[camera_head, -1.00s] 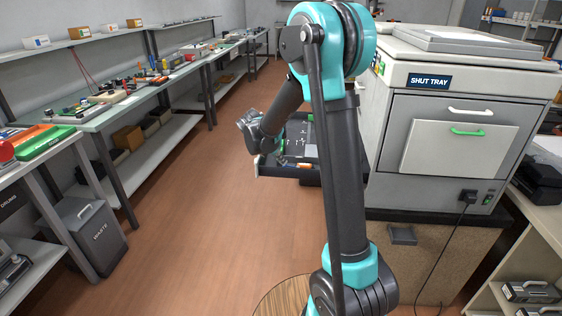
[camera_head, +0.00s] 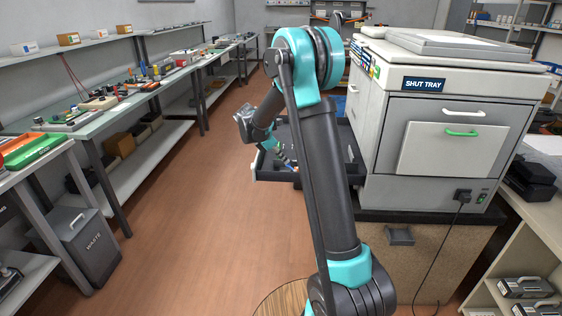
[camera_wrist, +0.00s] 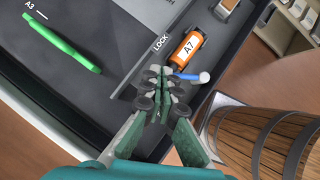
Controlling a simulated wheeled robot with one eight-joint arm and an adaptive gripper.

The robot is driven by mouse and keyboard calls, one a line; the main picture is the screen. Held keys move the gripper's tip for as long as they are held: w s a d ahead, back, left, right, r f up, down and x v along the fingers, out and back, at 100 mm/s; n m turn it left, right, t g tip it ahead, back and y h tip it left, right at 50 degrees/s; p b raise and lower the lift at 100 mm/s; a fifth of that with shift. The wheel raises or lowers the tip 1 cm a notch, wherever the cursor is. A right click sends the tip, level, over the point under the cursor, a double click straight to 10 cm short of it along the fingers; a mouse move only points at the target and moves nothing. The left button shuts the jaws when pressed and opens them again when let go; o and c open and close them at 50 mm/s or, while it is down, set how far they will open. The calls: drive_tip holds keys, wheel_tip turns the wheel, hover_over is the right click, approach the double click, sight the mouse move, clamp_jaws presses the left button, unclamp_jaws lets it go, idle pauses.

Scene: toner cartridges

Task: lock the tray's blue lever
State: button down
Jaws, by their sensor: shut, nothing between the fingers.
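The tray (camera_head: 262,176) is a dark open drawer sticking out of the left side of the printer. In the wrist view, the blue lever (camera_wrist: 186,77) is a short blue bar with a pale round knob, at the foot of an orange cartridge marked A7 (camera_wrist: 184,52).
A green handle (camera_wrist: 62,42) lies in the tray's other part, near the label A3. A wooden barrel-like thing (camera_wrist: 262,140) stands outside the tray. The printer (camera_head: 455,110) is on the right, with shelves (camera_head: 125,105) on the left and open floor between.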

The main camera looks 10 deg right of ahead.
drive_tip(key=shift+w+d, duration=0.2)
drive_tip(key=shift+d, duration=0.3)
drive_tip(key=shift+w+d, duration=0.2)
drive_tip(key=shift+d, duration=0.25)
drive_tip(key=shift+s, duration=0.15)
drive_tip(key=shift+s+a, duration=0.1)
drive_tip(key=shift+s, duration=0.55)
drive_tip(key=w+a+r, duration=0.2)
drive_tip(key=a+r, duration=0.5)
drive_tip(key=r, duration=0.4)
drive_tip(key=shift+w+a+r, duration=0.2)
drive_tip(key=shift+a+r, duration=0.05)
drive_tip(key=shift+a, duration=0.1)
